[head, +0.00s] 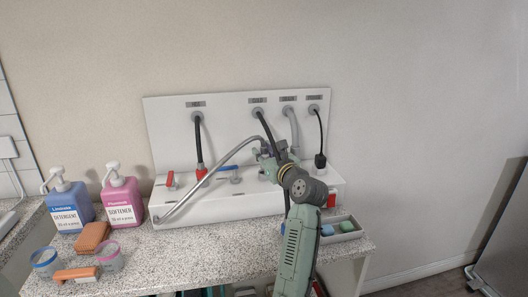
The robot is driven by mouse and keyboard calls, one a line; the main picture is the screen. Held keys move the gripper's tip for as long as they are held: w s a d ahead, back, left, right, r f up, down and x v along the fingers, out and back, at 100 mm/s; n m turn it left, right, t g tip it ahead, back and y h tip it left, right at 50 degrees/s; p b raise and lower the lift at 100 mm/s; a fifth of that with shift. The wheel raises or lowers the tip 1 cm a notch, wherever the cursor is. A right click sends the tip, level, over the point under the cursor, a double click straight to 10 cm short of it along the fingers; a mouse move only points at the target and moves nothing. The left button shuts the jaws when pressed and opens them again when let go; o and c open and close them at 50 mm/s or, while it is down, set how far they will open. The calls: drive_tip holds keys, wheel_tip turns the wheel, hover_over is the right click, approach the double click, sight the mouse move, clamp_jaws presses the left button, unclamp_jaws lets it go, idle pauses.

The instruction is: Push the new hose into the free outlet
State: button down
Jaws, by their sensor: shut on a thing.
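A silvery grey hose (212,165), which looks like the new hose, rises from the front left of the white ledge and arches up right to my gripper (266,152). My gripper is shut, seemingly on this hose near its upper end; the exact grip is small and unclear. A black hose (267,128) runs from a panel port down behind my gripper, its lower end hidden. A round grey fitting (236,180) under a blue lever (228,168) has no hose visibly on it and looks like the free outlet. It is left of and below my gripper, apart from it.
Left of the fitting, a black hose with a red collar (201,172) stands by a red lever (170,180). A grey hose (293,127) and black plugged cord (320,160) hang at right. Bottles (120,195), sponges and a grey tray (349,235) stand on the speckled counter.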

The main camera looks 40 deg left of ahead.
drive_tip(key=shift+f, duration=1.7)
idle(0.5)
drive_tip(key=c, duration=1.2)
unclamp_jaws()
drive_tip(key=shift+d, duration=0.1)
drive_tip(key=v, duration=1.2)
